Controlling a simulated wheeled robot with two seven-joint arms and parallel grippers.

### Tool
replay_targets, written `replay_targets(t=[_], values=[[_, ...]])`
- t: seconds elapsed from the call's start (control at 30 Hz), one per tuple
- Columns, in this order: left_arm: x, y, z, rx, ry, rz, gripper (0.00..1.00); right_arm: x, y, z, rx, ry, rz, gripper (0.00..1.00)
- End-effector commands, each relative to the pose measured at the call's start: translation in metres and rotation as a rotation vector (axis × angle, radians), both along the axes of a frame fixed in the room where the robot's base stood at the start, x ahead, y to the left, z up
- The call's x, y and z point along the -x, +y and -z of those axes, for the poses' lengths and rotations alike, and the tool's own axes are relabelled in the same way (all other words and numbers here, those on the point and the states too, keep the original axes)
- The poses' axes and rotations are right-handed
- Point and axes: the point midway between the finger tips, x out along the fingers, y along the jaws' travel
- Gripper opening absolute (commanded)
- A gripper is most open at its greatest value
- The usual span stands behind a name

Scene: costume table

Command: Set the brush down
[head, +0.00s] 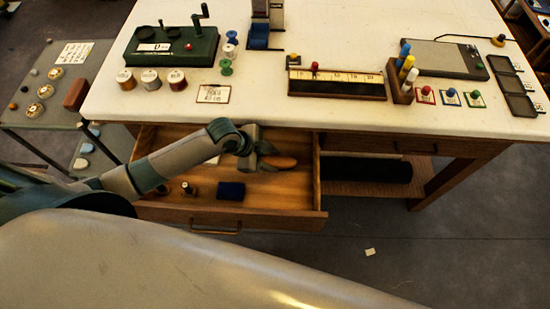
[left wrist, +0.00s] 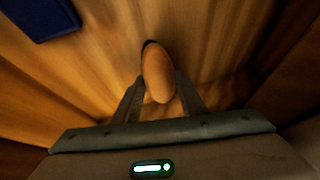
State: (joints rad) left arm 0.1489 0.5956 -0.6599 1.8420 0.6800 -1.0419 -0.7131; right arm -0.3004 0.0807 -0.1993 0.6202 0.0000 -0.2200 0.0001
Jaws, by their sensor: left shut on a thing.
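The brush (head: 282,162) shows as an oval orange-brown wooden piece over the open drawer (head: 185,214) in the head view. My left gripper (head: 265,156) is shut on it. In the left wrist view the brush (left wrist: 157,76) sits between the two fingers of the left gripper (left wrist: 160,98), with a thin dark edge at its far end. Wooden drawer boards lie behind it. I cannot tell whether the brush touches the drawer floor. The right gripper is not in view.
A dark blue block (head: 231,191) and small spools (head: 188,188) lie in the drawer. The drawer floor right of the block looks bare. The white tabletop (head: 260,110) overhangs the drawer's back and bears spools, a green winder (head: 171,46) and a marker holder (head: 401,88).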

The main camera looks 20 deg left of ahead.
Motion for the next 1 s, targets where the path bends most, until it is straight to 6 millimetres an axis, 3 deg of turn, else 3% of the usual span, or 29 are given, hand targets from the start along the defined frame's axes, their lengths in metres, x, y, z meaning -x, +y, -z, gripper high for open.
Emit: replay_targets(t=[0.57,0.6,0.67,1.0], values=[[-0.007,-0.008,0.014,-0.002,-0.001,0.0,0.2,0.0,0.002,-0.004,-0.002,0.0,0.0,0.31],[-0.007,-0.008,0.015,-0.002,0.0,0.0,0.4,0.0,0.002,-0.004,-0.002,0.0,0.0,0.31],[-0.007,-0.008,0.015,-0.002,0.0,0.0,0.54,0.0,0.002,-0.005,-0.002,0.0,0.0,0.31],[-0.007,-0.008,0.013,-0.002,-0.001,0.0,0.56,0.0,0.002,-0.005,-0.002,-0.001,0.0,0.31]])
